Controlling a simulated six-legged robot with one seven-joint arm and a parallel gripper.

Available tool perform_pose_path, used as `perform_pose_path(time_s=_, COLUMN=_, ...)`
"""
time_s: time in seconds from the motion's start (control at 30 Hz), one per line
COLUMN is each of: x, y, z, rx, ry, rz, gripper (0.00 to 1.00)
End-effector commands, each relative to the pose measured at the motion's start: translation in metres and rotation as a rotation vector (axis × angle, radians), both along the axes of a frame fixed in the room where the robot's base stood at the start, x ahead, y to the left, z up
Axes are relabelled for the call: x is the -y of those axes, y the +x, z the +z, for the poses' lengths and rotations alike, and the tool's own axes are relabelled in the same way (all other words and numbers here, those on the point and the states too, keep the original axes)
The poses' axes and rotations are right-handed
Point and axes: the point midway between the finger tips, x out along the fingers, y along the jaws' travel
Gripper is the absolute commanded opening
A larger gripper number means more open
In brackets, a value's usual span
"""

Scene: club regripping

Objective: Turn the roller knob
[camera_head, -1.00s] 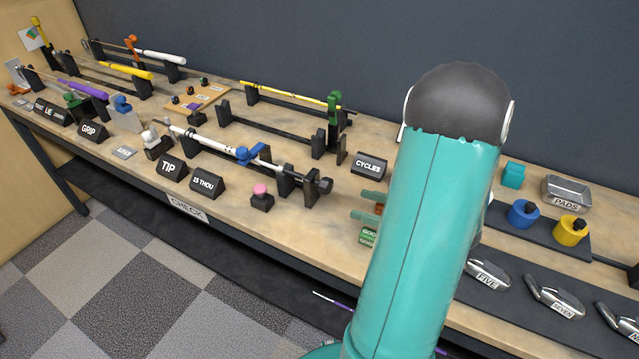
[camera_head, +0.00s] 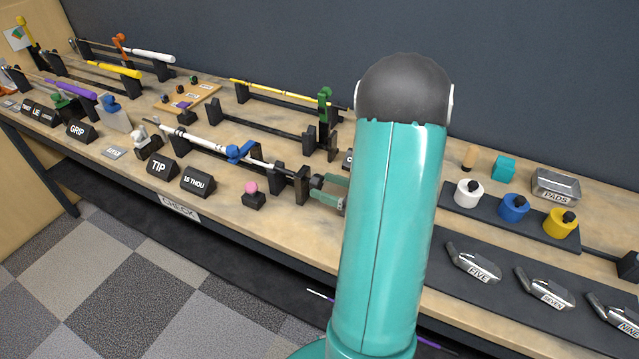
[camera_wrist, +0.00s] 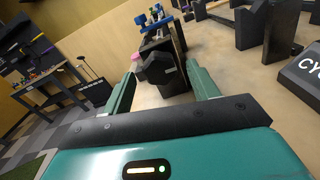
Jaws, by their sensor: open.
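The dark roller knob (camera_head: 317,182) is at the right end of the black stand that carries a white shaft (camera_head: 205,142). In the wrist view the knob (camera_wrist: 160,70) is a chunky black block-like end, lying between my two teal fingers. My gripper (camera_head: 330,189) is open, with one finger on each side of the knob. In the wrist view my gripper (camera_wrist: 162,80) shows gaps beside the knob, though contact is hard to judge. My teal arm hides the bench just right of the gripper in the head view.
A pink ball on a black block (camera_head: 252,194) stands front left of the knob. The 15 THOU sign (camera_head: 198,182) is farther left. A CYCLES sign (camera_wrist: 303,72) is at right in the wrist view. White, blue and yellow pots (camera_head: 513,208) stand right of my arm.

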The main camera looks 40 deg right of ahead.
Motion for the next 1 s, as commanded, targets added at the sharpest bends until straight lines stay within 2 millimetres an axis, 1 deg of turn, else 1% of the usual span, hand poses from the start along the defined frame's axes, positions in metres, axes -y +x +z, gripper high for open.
perform_pose_path(time_s=0.03, x=-0.003, y=0.008, z=0.0, rx=0.0, ry=0.0, rz=0.003, gripper=0.59)
perform_pose_path(time_s=0.1, x=-0.006, y=0.016, z=0.0, rx=0.001, ry=0.0, rz=0.004, gripper=0.59)
perform_pose_path(time_s=0.2, x=-0.007, y=0.022, z=0.0, rx=-0.001, ry=0.001, rz=0.002, gripper=0.59)
perform_pose_path(time_s=0.5, x=-0.008, y=0.024, z=0.0, rx=0.0, ry=0.0, rz=0.001, gripper=0.59)
perform_pose_path(time_s=0.73, x=-0.008, y=0.024, z=0.0, rx=0.0, ry=0.0, rz=0.001, gripper=0.15)
perform_pose_path(time_s=1.0, x=-0.008, y=0.024, z=0.0, rx=0.007, ry=-0.019, rz=0.002, gripper=0.15)
